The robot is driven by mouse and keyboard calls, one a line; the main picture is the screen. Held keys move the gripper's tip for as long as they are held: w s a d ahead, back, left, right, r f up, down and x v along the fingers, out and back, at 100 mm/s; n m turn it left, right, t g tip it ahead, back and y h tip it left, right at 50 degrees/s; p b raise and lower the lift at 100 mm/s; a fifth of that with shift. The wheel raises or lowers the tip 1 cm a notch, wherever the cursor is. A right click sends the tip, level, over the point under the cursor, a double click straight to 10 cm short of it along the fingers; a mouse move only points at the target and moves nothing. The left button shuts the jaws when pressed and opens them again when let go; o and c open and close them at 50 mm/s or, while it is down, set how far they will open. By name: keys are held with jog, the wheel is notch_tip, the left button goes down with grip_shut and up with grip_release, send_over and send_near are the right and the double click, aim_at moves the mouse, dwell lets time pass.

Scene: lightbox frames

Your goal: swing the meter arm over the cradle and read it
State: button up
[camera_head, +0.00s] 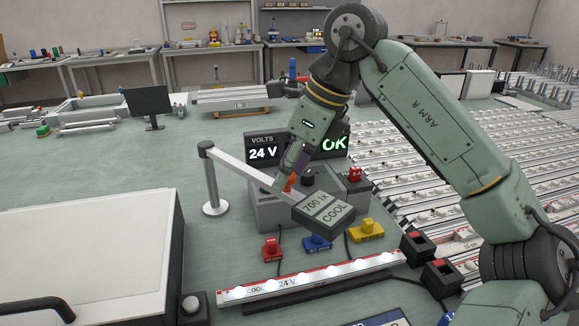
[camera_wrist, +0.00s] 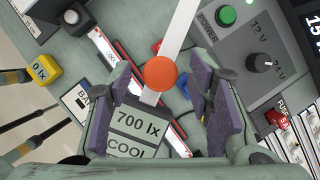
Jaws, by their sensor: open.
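The meter arm is a pale bar (camera_head: 243,165) on an upright post (camera_head: 212,185), with a dark meter head (camera_head: 322,212) at its end. The head's display reads 700 lx, COOL, also legible in the wrist view (camera_wrist: 138,122). An orange knob (camera_wrist: 160,73) stands on the bar. My gripper (camera_wrist: 160,92) is open, its purple pads on either side of the knob with gaps showing. A lit strip labelled COOL 24 V (camera_head: 310,279) lies in the cradle; in the wrist view the meter head overlaps it. The gripper partly hides the knob in the head view.
The selector (camera_wrist: 260,62) and green power button (camera_wrist: 226,16) are close right in the wrist view. Red (camera_head: 271,249), blue (camera_head: 317,243) and yellow (camera_head: 366,230) blocks stand between supply and strip.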

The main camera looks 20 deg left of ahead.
jog(key=v, duration=1.2)
jog(key=shift+s, duration=0.1)
